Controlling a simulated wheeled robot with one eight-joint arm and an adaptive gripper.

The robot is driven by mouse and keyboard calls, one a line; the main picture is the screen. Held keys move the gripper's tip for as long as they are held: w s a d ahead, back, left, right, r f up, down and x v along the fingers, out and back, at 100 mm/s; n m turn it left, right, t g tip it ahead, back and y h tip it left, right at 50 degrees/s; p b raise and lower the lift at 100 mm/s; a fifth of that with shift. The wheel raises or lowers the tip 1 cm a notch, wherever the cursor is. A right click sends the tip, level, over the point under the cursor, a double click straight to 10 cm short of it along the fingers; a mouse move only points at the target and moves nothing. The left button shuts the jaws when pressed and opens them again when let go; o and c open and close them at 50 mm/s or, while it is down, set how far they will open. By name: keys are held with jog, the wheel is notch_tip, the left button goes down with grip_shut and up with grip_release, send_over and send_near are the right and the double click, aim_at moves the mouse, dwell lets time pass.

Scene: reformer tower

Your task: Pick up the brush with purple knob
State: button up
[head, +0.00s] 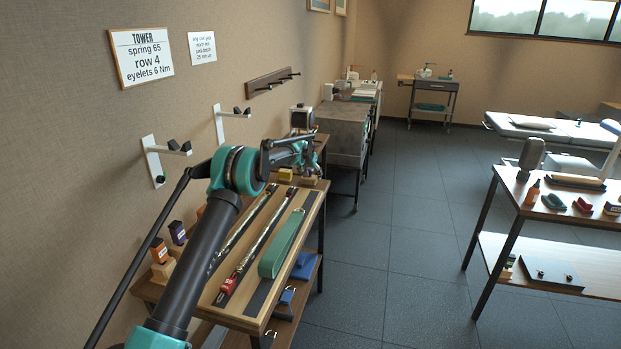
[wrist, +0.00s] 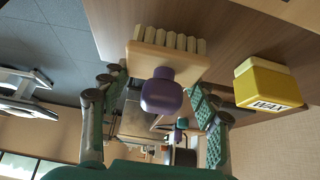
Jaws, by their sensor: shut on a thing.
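The brush with the purple knob (wrist: 162,92) is in the middle of the wrist view. It has a cream block, pale bristles along its far edge and a rounded purple knob facing the camera. My gripper (wrist: 157,86) has one finger on each side of the brush and is shut on it. In the head view my gripper (head: 304,163) is at the far end of the wooden bench, with the brush (head: 309,181) small below it and its knob hard to make out.
A yellow wax tin (wrist: 267,84) stands beside the brush, close to one finger. The wooden bench (head: 237,311) carries springs, a red-tagged piece and a green strap (head: 281,246) nearer me. Wall hooks (head: 166,147) jut out at left.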

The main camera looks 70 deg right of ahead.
notch_tip(320, 180, up, 19)
dwell(0.4)
jog(key=shift+r, duration=0.1)
jog(key=o, duration=0.6)
jog(key=c, duration=0.4)
jog(key=shift+c, duration=0.2)
jog(key=shift+s, duration=0.1)
